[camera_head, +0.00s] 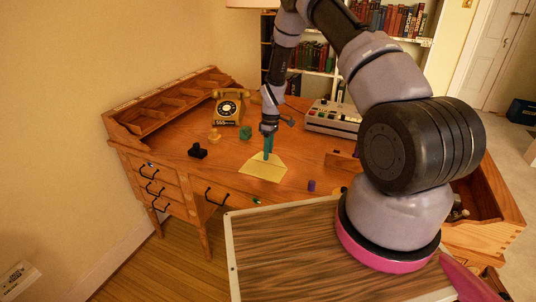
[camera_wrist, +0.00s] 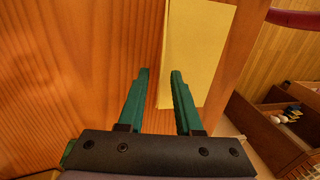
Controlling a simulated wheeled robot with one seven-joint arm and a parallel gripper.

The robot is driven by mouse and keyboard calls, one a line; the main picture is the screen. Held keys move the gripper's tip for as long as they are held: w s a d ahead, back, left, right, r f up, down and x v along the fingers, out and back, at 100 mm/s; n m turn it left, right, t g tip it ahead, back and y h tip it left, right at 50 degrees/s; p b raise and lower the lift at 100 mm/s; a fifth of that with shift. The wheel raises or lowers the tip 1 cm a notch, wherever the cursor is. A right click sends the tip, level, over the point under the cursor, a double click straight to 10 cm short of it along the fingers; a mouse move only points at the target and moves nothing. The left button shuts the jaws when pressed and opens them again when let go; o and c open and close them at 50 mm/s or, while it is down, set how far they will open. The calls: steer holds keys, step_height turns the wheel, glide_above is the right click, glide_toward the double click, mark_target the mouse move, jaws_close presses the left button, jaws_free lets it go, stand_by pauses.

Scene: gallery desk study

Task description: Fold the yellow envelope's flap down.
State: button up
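The yellow envelope (camera_head: 262,170) lies flat on the wooden desk near its front edge, in the head view. Its far side tapers, but I cannot make out the flap's fold line or its angle. My gripper (camera_head: 267,156) points down at the envelope's far part, and its teal fingers hide a little of it. In the wrist view, the envelope (camera_wrist: 197,45) runs up from the right finger to the top edge. My gripper (camera_wrist: 160,73) is open with nothing between its fingers. The right finger overlaps the envelope in view; the left is over bare wood. I cannot tell whether they touch.
On the desk are a yellow telephone (camera_head: 229,106), a black object (camera_head: 197,151), a green block (camera_head: 245,133), a grey keyed device (camera_head: 332,118) and a small purple cylinder (camera_head: 311,185). The desk front left of the envelope is clear.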

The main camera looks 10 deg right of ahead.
steer(key=shift+f, duration=0.35)
jaws_close()
stand_by(1.2)
